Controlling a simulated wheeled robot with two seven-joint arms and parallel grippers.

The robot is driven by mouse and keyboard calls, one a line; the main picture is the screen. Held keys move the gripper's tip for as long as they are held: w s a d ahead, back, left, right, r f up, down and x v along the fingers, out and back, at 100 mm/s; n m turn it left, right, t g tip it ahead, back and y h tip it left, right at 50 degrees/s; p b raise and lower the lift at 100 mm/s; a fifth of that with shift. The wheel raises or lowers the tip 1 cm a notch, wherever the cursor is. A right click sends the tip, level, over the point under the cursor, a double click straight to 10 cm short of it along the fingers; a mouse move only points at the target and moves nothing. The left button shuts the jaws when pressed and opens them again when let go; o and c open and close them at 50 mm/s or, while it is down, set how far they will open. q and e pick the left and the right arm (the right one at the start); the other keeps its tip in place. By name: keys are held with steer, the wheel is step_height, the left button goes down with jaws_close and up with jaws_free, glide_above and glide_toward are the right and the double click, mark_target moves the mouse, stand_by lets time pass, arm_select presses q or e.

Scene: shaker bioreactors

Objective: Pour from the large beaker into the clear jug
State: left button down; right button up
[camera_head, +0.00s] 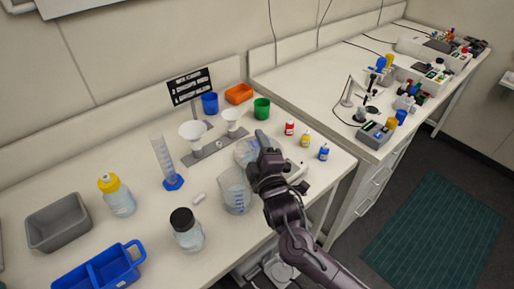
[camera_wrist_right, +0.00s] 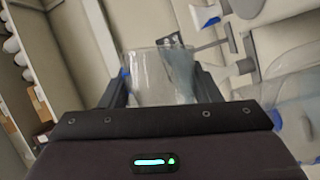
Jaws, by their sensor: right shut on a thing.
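My right gripper (camera_head: 264,152) is shut on a clear glass vessel, the large beaker (camera_head: 246,150), behind the clear jug on the white bench. In the right wrist view the beaker (camera_wrist_right: 155,78) sits between the two fingers of the gripper (camera_wrist_right: 165,88). My gripper hides part of it, and I cannot tell its tilt or liquid level. The clear jug (camera_head: 236,192), with blue markings, stands upright on the bench, just in front and left of the gripper. A transparent vessel with blue marks, seemingly the jug (camera_wrist_right: 290,110), shows at the right of the wrist view. My left gripper is not in view.
A black-capped bottle (camera_head: 187,232) stands left of the jug. A blue-based measuring cylinder (camera_head: 166,162) and a funnel stand (camera_head: 212,147) are behind. Small red, yellow and blue bottles (camera_head: 305,140) stand right of the gripper. A yellow-capped bottle (camera_head: 118,196) and grey bin (camera_head: 58,222) are left.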

steer(key=shift+s+a+r+n+t, duration=0.1)
steer(key=shift+n+t, duration=0.1)
steer(key=shift+n, duration=0.3)
steer(key=shift+s+a+r+n+t, duration=0.1)
steer(key=shift+n+t, duration=0.1)
steer(key=shift+n, duration=0.3)
steer(key=shift+a+r+n+y, duration=0.2)
steer(key=shift+n+y, duration=0.1)
steer(key=shift+n, duration=0.4)
steer(key=shift+s+n+t, duration=0.1)
steer(key=shift+n+t, duration=0.2)
steer(key=shift+s+a+r+n+y, duration=0.1)
steer(key=shift+r+n+y, duration=0.1)
steer(key=shift+n, duration=0.15)
steer(key=shift+s+a+r+n+y, duration=0.1)
steer(key=shift+n+y, duration=0.1)
steer(key=shift+n, duration=0.15)
steer(key=shift+p, duration=0.35)
